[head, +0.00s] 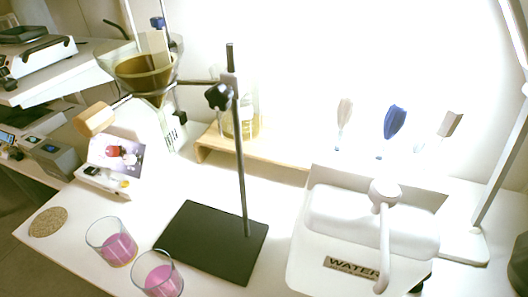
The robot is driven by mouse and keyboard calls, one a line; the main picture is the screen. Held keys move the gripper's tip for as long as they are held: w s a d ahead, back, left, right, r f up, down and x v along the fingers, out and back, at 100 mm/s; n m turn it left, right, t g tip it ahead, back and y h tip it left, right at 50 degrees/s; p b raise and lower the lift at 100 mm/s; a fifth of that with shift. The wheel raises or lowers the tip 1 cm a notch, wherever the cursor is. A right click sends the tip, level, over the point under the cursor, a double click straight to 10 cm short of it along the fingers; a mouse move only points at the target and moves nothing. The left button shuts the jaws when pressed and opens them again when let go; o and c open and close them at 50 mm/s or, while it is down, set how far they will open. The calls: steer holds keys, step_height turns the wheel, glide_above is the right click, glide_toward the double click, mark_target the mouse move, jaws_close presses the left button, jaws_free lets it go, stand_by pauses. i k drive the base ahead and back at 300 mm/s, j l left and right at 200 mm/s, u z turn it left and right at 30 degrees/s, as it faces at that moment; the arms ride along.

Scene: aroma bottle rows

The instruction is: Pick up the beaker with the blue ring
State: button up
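No blue ring can be made out clearly on any vessel in the head view. Two clear glass beakers with pink liquid stand at the front left of the white table: the left beaker (111,242) and the right beaker (157,274), close together. The right beaker is nearer the bottom edge. Another glass vessel (250,125) with yellowish content stands on a low wooden shelf at the back, partly behind a metal rod. My gripper is not in view.
A stand with a black base (213,242) and tall rod is right of the beakers. A funnel (146,75) hangs at the back left. A white water basin (371,222) fills the right side. A round cork mat (48,222) lies at the left corner.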

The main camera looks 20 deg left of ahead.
mark_target(154, 272)
steer(key=u, duration=1.3)
